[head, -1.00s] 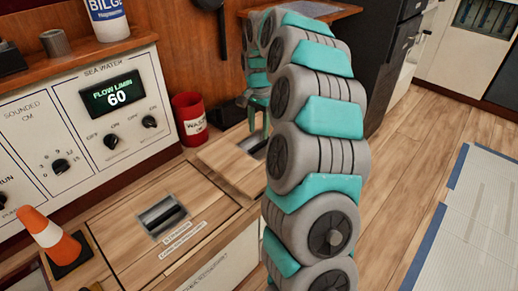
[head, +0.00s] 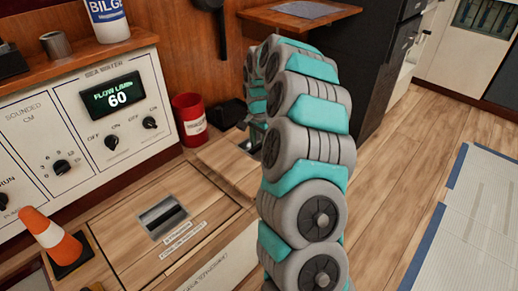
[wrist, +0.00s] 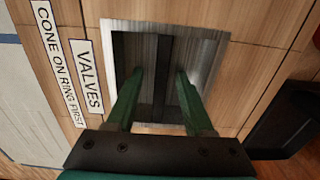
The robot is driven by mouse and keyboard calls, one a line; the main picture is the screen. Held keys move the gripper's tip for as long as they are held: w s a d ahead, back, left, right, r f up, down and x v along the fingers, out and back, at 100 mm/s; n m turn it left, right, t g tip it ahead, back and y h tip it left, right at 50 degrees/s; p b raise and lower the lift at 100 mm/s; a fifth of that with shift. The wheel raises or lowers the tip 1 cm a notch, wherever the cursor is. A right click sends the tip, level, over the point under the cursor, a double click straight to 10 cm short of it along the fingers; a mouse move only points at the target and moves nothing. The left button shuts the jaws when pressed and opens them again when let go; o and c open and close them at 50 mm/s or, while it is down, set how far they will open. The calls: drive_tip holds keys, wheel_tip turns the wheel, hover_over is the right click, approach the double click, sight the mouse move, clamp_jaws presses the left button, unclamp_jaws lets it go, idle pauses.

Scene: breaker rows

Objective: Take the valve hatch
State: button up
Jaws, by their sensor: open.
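The valve hatch (wrist: 255,60) is a wooden floor panel with a "VALVES" label and a second label, "CONE ON RING FIRST", in the wrist view. Its handle is a dark bar (wrist: 160,75) across a recess in a metal plate. My gripper (wrist: 159,72) is open, with one green finger on each side of the bar; I cannot tell whether they touch it. In the head view the hatch (head: 224,157) lies in front of the red bin, partly hidden by my arm, which also hides most of the gripper.
A second hatch (head: 125,203) with its own recessed handle lies to the left. An orange cone (head: 52,238) stands at its left edge. The red bin (head: 189,117) and a control panel (head: 85,120) stand behind.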

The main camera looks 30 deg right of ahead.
drive_tip(key=shift+c, duration=0.2)
clamp_jaws()
drive_tip(key=shift+r, duration=0.1)
idle(1.0)
